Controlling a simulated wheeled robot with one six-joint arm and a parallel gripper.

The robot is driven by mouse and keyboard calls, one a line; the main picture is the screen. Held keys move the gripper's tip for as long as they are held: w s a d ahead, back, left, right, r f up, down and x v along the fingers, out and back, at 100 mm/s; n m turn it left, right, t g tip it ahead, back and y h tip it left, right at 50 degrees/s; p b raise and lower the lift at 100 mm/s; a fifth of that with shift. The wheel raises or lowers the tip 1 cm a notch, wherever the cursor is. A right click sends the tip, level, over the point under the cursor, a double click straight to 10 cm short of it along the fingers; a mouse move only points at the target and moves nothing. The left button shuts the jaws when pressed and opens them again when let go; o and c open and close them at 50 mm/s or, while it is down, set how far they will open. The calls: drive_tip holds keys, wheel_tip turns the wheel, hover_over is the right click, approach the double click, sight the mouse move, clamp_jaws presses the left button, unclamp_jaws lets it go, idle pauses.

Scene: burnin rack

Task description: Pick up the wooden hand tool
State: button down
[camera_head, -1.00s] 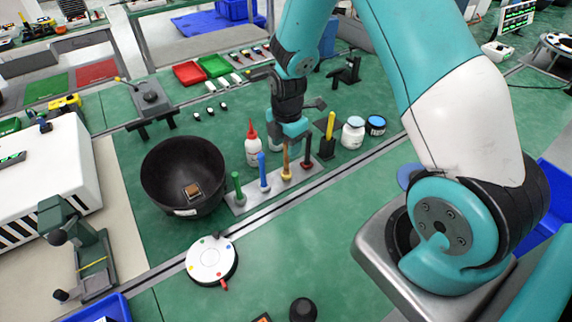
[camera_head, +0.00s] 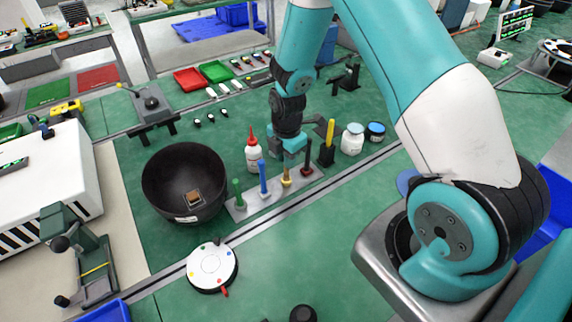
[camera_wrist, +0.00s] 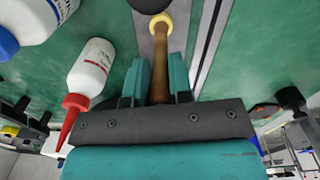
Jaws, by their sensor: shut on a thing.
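The wooden hand tool (camera_wrist: 160,58) has a brown shaft with a yellow collar, and a dark round part shows beyond the collar in the wrist view. In the head view its yellow lower part (camera_head: 286,181) shows at the grey rack strip (camera_head: 243,204), upright in line with the other tools. My gripper (camera_wrist: 157,84) is shut around the brown shaft, a teal finger on either side. In the head view my gripper (camera_head: 290,152) comes down from above and hides most of the shaft.
Green (camera_head: 238,192), blue (camera_head: 263,176) and dark red (camera_head: 307,158) tools stand close by in the strip. A white bottle with a red tip (camera_head: 253,156), a yellow-handled tool (camera_head: 329,133) and two jars crowd the back. A black bowl (camera_head: 160,165) stands left.

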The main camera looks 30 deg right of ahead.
wheel_tip(320, 180, up, 20)
drive_tip(key=b, duration=0.2)
drive_tip(key=shift+b, duration=0.35)
idle(1.4)
